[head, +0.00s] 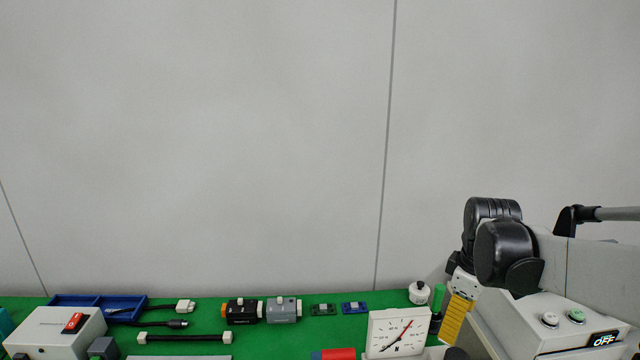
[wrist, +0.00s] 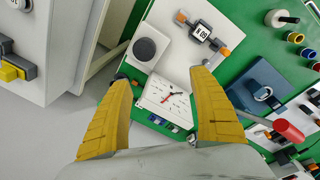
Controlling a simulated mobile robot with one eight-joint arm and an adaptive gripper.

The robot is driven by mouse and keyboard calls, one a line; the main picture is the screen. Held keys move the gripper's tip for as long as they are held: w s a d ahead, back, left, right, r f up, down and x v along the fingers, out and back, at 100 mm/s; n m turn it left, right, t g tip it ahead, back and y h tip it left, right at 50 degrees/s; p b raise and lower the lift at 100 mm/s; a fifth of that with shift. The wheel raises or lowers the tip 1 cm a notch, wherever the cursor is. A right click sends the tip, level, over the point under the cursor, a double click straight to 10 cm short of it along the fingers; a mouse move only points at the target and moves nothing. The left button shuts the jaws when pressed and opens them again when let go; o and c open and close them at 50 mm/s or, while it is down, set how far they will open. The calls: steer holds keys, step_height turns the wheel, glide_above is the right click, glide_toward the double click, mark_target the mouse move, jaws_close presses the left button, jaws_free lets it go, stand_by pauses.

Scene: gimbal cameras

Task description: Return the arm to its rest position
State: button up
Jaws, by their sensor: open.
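My gripper (wrist: 168,108) shows in the wrist view with its two yellow fingers spread wide apart and nothing between them. Beyond the fingers, the green bench top and a white dial gauge with a red needle (wrist: 168,100) are seen from above. In the head view my arm reaches in from the right, with its black joint over the right end of the bench. A yellow finger of my gripper (head: 456,316) points down there, beside the white dial gauge (head: 398,332). The fingertips are partly hidden at the lower edge.
A white box with buttons and an OFF display (head: 570,325) stands at the right. A grey box with a red switch (head: 52,332), a blue tray (head: 98,302), cables and small connectors lie along the green bench (head: 205,315). A grey wall rises behind. A red-knobbed lever (wrist: 288,130) shows in the wrist view.

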steer(key=s+a+r+m+t, duration=0.2)
steer(key=s+a+m+t, duration=0.3)
steer(key=s+a+m, duration=0.4)
steer(key=shift+s+a+t, duration=0.3)
steer(key=shift+s+a, duration=0.65)
steer(key=shift+s, duration=1.9)
